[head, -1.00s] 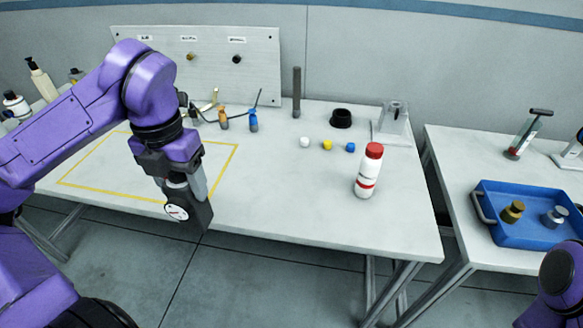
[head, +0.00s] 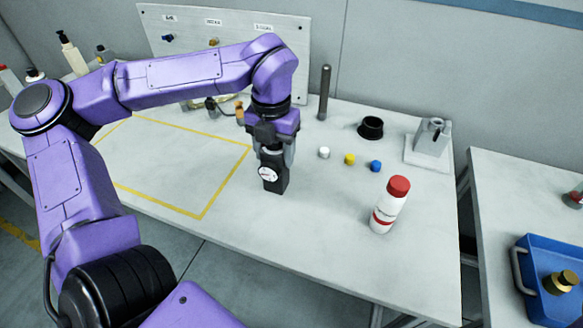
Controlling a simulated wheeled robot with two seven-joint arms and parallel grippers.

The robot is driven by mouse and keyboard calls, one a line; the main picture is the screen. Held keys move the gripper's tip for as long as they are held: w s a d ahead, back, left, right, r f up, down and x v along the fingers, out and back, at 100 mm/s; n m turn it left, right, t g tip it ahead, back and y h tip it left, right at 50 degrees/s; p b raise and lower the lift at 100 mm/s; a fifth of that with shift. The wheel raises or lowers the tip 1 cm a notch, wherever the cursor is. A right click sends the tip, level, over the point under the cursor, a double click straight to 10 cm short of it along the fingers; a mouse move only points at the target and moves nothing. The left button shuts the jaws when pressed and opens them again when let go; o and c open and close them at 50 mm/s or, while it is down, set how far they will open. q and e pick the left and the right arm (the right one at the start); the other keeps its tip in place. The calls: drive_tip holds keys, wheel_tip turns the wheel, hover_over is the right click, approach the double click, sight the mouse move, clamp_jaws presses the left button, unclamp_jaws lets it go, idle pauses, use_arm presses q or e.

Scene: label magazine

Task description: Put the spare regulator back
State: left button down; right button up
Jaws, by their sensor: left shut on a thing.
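My left gripper (head: 272,153) is shut on the regulator, a small black block with a white round dial (head: 268,174). It holds the regulator upright, over the table just right of the yellow outline. I cannot tell whether its underside touches the table. A grey panel (head: 325,50) with three labels stands at the back. A blue fitting (head: 167,38) and a brass fitting (head: 213,42) show under the left and middle labels. The space under the right label is hidden by my arm. My right gripper is not in view.
A red-capped white bottle (head: 389,206) stands right of the regulator. White, yellow and blue caps (head: 375,166), a black ring (head: 371,128), a dark post (head: 323,92) and a grey fixture (head: 430,140) are behind. A blue tray (head: 540,250) sits on the right table.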

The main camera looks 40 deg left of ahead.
use_arm(q)
drive_tip(key=w+d+f, duration=0.1)
drive_tip(key=w+f, duration=0.2)
drive_tip(key=f, duration=0.5)
drive_tip(key=shift+w+d, duration=0.15)
drive_tip(key=shift+w, duration=0.2)
drive_tip(key=shift+f, duration=0.1)
drive_tip(key=shift+f, duration=0.1)
drive_tip(key=shift+c, duration=1.6)
unclamp_jaws()
